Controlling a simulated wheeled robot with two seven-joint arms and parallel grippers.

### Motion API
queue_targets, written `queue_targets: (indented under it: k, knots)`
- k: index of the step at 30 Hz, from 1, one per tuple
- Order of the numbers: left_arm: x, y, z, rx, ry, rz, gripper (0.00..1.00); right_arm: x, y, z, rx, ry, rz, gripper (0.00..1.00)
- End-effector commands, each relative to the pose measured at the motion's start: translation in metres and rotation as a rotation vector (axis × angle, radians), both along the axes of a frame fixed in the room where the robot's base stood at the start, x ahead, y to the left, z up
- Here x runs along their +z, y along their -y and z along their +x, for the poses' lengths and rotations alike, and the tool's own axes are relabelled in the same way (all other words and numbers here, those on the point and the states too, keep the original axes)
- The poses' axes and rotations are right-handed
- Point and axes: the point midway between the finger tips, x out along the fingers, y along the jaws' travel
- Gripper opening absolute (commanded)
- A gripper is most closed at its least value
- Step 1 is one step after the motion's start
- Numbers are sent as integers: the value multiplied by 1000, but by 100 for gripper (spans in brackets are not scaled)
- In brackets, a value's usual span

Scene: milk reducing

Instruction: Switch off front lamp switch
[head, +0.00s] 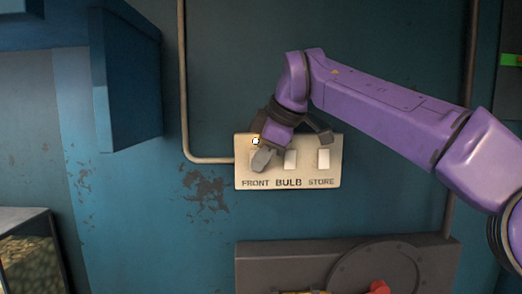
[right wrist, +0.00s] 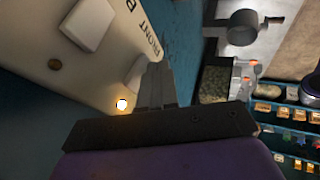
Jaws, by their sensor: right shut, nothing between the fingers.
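A cream switch panel (head: 290,172) is on the teal wall, with labels FRONT, BULB and STORE under its switches. My right gripper (head: 262,160) is shut and empty, in front of the FRONT switch at the panel's left, and hides most of that switch. The BULB switch (head: 290,159) and the STORE switch (head: 323,158) show beside it. In the right wrist view the shut fingers (right wrist: 157,85) are by the FRONT switch (right wrist: 135,76); I cannot tell whether they touch it. A small lit indicator (right wrist: 121,104) glows near the FRONT switch. My left gripper is not in view.
A pipe (head: 184,90) runs down the wall to the panel's left side. A blue box (head: 130,75) juts out at upper left. A grey unit (head: 300,262) with a red knob (head: 379,287) is below the panel.

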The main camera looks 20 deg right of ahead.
Motion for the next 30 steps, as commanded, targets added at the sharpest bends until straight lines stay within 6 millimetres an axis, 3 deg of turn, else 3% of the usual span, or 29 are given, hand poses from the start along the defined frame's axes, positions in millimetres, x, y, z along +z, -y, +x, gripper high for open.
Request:
queue_targets:
  k: [23,30]
  knots:
    - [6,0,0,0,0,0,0,-1,2,15,1,14,-5,0]
    - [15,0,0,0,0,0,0,9,3,14,0,14,-5,0]
